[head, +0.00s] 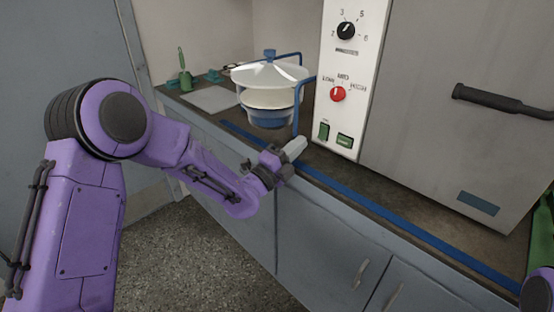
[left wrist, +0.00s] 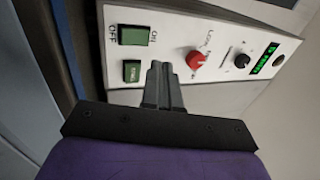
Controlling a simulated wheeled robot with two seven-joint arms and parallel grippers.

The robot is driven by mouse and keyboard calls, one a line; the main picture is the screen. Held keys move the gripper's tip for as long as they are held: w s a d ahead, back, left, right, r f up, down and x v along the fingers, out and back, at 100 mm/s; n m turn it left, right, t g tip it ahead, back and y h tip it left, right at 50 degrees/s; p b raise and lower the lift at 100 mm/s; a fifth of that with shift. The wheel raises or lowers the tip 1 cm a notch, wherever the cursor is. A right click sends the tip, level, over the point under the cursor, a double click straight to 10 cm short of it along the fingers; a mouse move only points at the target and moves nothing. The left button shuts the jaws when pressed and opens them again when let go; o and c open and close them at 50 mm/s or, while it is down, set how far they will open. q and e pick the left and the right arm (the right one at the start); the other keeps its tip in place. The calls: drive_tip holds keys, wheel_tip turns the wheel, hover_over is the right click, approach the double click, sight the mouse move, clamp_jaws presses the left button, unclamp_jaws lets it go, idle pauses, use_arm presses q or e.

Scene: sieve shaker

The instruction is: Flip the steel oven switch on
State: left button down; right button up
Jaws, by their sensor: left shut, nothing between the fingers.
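The steel oven (head: 440,110) stands on the counter at the right in the head view, with a white control panel (head: 352,60) on its left. A green rocker switch (head: 324,131) sits low on the panel, with a second green button (head: 344,141) beside it. In the left wrist view the rocker switch (left wrist: 134,35) lies between the words OFF and ON, and the green button (left wrist: 132,71) is near my fingertips. My left gripper (head: 295,148) is shut and empty, in front of the panel's lower part. I cannot tell whether it touches the panel. My right gripper is not in view.
A red knob (head: 338,94) and a black knob (head: 346,31) sit higher on the panel. A sieve shaker (head: 270,85) with a white lid and blue frame stands left of the oven. A blue strip (head: 380,222) runs along the counter's front edge. A green brush (head: 184,75) stands behind.

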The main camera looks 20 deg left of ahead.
use_arm(q)
drive_tip(key=v, duration=0.4)
drive_tip(key=r+v, duration=0.1)
drive_tip(key=shift+s+a+f+b, duration=0.1)
drive_tip(key=shift+s+a+b, duration=0.3)
drive_tip(key=shift+a, duration=0.05)
